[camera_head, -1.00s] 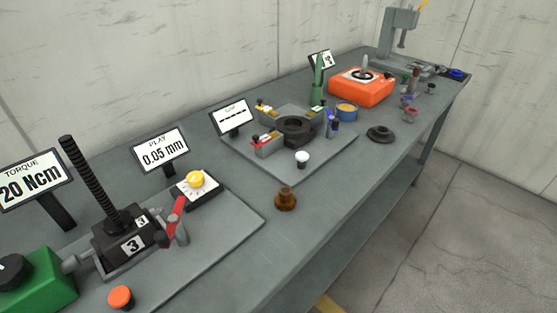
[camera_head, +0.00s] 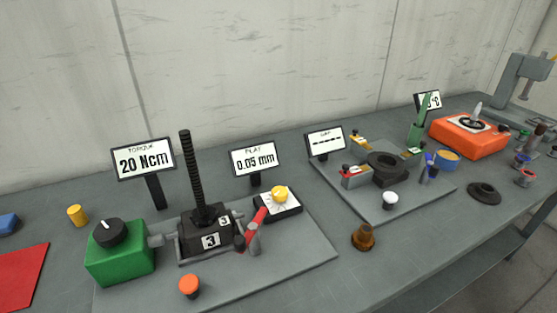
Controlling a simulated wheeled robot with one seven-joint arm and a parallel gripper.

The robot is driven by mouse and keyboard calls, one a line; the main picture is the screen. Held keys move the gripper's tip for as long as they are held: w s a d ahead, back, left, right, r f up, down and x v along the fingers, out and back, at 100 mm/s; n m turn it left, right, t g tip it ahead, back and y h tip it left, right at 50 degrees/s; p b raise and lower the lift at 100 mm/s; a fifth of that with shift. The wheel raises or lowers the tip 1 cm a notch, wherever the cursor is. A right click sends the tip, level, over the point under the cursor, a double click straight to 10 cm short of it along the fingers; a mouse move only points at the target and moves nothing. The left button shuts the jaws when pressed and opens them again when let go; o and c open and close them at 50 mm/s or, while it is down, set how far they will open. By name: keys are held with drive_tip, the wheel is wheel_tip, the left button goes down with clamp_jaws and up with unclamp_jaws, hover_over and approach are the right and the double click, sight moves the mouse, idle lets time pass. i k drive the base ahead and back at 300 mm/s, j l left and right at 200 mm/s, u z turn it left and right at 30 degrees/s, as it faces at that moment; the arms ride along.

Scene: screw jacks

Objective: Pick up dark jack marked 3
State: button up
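The dark jack marked 3 (camera_head: 206,236) stands upright on a grey plate at the left of the head view. It has a black block body with white labels reading 3 and a tall black threaded screw (camera_head: 186,172) rising from it. It sits in a low grey fixture, between a green box with a black knob (camera_head: 120,250) on its left and a red-handled clamp (camera_head: 258,224) on its right. My gripper is not in view.
Signs reading 20 Ncm (camera_head: 144,160) and 0.05 mm (camera_head: 253,159) stand behind the jack. An orange button (camera_head: 189,286) is in front, and a yellow-topped dial box (camera_head: 278,204) is to the right. A brown part (camera_head: 363,237) and a red mat (camera_head: 22,278) lie on the bench.

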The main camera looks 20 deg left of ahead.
sight(205, 228)
drive_tip(key=k+j+u, duration=0.1)
drive_tip(key=u, duration=1.1)
drive_tip(key=i+u, duration=0.2)
drive_tip(key=u, duration=0.25)
drive_tip(key=i+j+u, duration=0.1)
drive_tip(key=u, duration=0.35)
drive_tip(key=i+l, duration=0.15)
